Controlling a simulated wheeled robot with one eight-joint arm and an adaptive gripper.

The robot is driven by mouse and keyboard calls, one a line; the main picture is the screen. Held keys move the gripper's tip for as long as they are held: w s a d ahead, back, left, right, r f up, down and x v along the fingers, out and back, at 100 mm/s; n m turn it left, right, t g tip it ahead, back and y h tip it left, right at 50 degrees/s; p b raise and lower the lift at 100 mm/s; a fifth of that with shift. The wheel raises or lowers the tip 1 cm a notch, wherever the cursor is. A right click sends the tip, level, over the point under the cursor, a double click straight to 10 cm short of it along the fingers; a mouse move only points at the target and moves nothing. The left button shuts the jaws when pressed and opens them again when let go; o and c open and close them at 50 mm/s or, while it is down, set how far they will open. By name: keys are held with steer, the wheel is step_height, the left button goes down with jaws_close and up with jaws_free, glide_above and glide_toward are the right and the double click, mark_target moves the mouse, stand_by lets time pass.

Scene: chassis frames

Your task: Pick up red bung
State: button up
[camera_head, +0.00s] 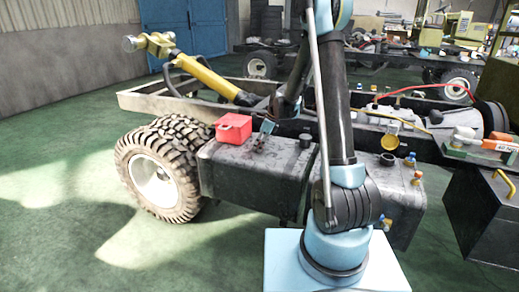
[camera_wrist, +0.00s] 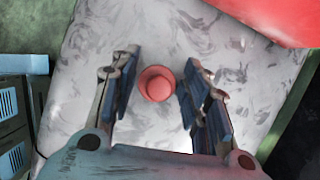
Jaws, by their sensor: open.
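The red bung (camera_wrist: 156,83) shows in the wrist view as a round, stepped plug on a grey, scuffed surface. My gripper (camera_wrist: 160,66) is open, with one finger on each side of the bung. The right finger looks closer to it than the left, and I cannot tell whether either touches it. In the head view my gripper (camera_head: 259,143) is over the top of the dark grey tank (camera_head: 235,176), beside a red box. The bung cannot be made out in the head view.
The red box (camera_head: 233,127) stands on the tank just left of my gripper; its red side also fills the wrist view's upper right corner (camera_wrist: 280,18). The chassis rail (camera_head: 150,103) runs behind the tank. A large tyre (camera_head: 158,175) stands left of it.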

steer(key=c, duration=0.8)
steer(key=shift+o, duration=0.2)
